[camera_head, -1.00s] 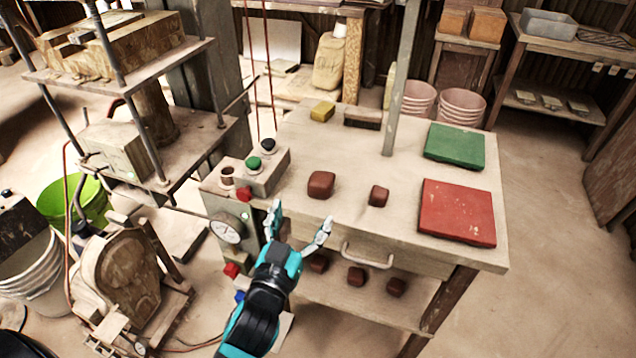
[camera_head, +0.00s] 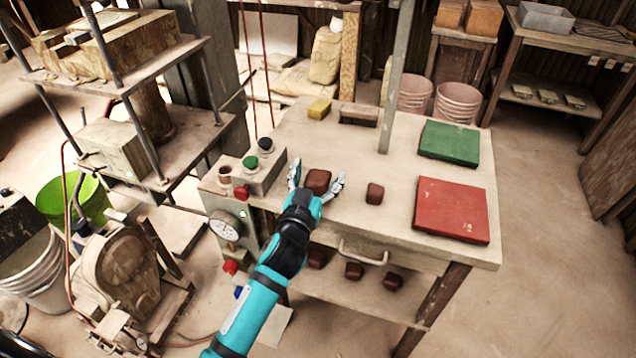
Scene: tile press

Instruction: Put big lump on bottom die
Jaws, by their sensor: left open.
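The big lump (camera_head: 318,181) is a brown block on the wooden table, left of a smaller brown lump (camera_head: 374,194). My left gripper (camera_head: 318,182) is open, with one finger to the left and one to the right of the big lump; I cannot tell whether they touch it. The press stands at the left. Its bottom die (camera_head: 112,150) appears to be the pale block on the lower plate, below the upper block (camera_head: 110,40). My right gripper is not in view.
A control box (camera_head: 255,172) with buttons stands at the table's left edge. A post (camera_head: 398,80) rises from the table. Green (camera_head: 449,143) and red (camera_head: 452,210) pads lie at the right. A yellow sponge (camera_head: 319,109) and a brush (camera_head: 359,114) lie at the back.

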